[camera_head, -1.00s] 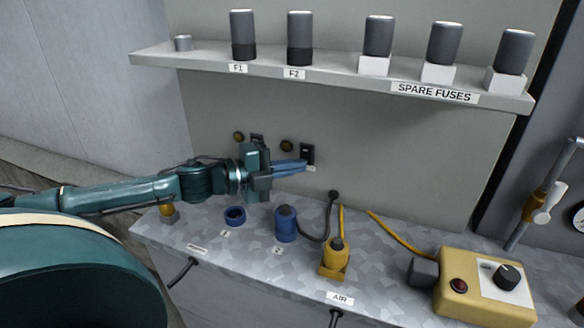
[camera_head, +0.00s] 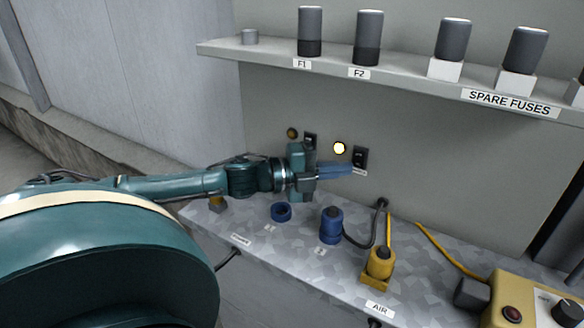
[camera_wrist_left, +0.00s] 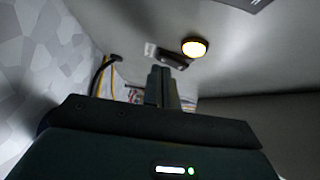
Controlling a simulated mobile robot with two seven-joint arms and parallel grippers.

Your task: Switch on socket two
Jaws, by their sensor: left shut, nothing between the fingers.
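The black wall switch (camera_head: 360,157) on the right of the pair has a round lamp (camera_head: 339,148) beside it, glowing pale yellow. The lamp also glows in the left wrist view (camera_wrist_left: 194,47). The blue socket two (camera_head: 331,226) stands on the bench behind label 2, with a dark plug in it. My left gripper (camera_head: 350,169) is shut and empty, its blue fingertips at the lower edge of this switch; I cannot tell whether they touch it. In the left wrist view the fingers (camera_wrist_left: 163,86) point toward the switch (camera_wrist_left: 172,60). My right gripper is out of view.
The other switch (camera_head: 310,140) has an unlit lamp (camera_head: 292,133). An empty blue socket (camera_head: 281,212) is at label 1. A yellow air fitting (camera_head: 380,263) and a yellow control box (camera_head: 530,300) stand to the right. A shelf (camera_head: 420,83) with fuses overhangs the wall.

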